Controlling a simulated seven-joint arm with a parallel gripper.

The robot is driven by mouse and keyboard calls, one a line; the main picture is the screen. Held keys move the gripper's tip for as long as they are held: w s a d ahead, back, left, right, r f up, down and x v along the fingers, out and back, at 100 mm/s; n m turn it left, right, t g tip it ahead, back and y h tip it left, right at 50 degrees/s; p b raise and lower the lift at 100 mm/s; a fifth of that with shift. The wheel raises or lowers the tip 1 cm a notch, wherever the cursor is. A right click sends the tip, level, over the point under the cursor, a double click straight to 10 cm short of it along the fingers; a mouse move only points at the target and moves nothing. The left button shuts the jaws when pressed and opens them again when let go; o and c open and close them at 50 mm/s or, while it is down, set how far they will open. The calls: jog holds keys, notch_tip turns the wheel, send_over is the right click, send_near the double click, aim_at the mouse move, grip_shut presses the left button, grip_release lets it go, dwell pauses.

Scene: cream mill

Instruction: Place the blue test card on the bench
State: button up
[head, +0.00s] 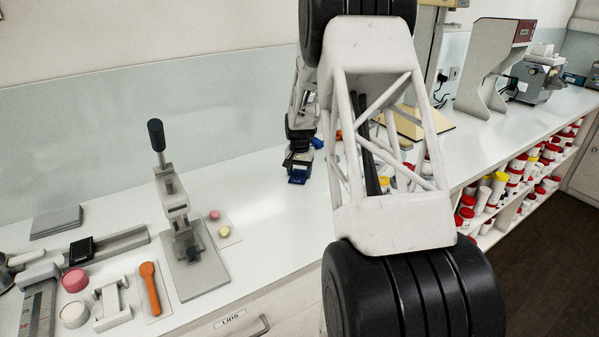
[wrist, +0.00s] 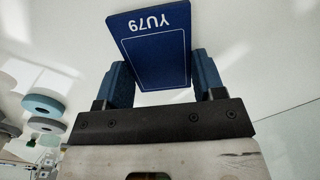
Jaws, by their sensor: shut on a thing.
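The blue test card (wrist: 150,48) is held between the two blue fingers of my gripper (wrist: 163,82) in the wrist view. It is marked YU79, upside down in that view, with a pale outlined box. In the head view, my gripper (head: 299,166) points down over the white bench (head: 268,212), with the blue card (head: 298,178) at its lower end. The card is close to the bench top; I cannot tell whether it touches. My arm covers part of the bench to the right.
A lever press (head: 182,225) stands to the left, with pink and yellow discs on a plate (head: 222,236) beside it. An orange spoon (head: 150,288) lies further left. Shelves of red-lidded jars (head: 515,175) are at the right. The bench between press and gripper is clear.

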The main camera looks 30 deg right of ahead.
aim_at(299, 174)
jog(key=shift+f, duration=0.15)
jog(key=o, duration=0.9)
notch_tip(299, 174, up, 12)
dwell(0.3)
dwell(0.7)
